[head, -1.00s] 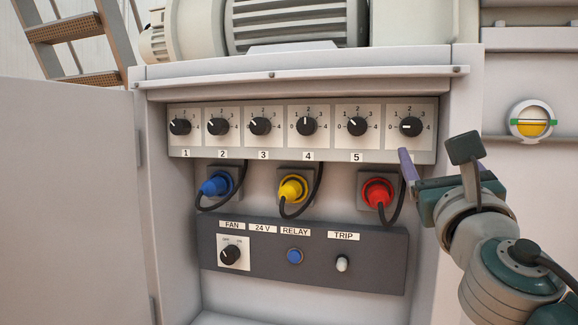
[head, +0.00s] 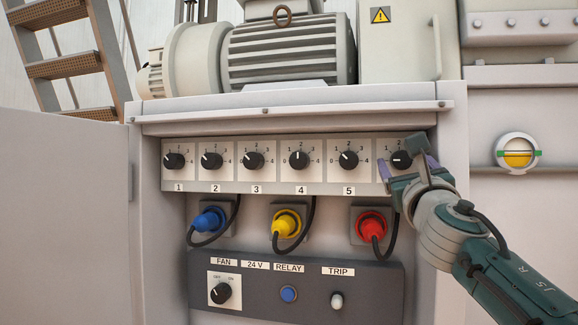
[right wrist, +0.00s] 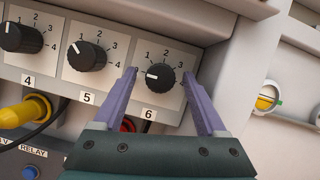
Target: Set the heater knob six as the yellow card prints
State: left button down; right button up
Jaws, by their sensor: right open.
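Heater knob six (head: 401,159) is a round black knob at the right end of the knob row. It also shows in the right wrist view (right wrist: 160,77), above its label "6". Its white mark points left, toward the 0 side of the scale. My right gripper (head: 406,168) is open in front of knob six, with one purple finger at each side of it in the right wrist view (right wrist: 161,74). I cannot tell whether the fingers touch it. The left finger covers the 0 print. No yellow card shows in these views. My left gripper is out of view.
Knob 5 (right wrist: 86,56) is just left of the left finger. Below are blue (head: 208,220), yellow (head: 287,223) and red (head: 371,226) plugs with black cables. A dark panel (head: 250,300) holds a fan switch. The cabinet's side post (head: 454,140) stands close on the right.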

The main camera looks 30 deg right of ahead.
jog(key=shift+c, duration=0.3)
grip_shut()
jog(key=shift+m, duration=0.3)
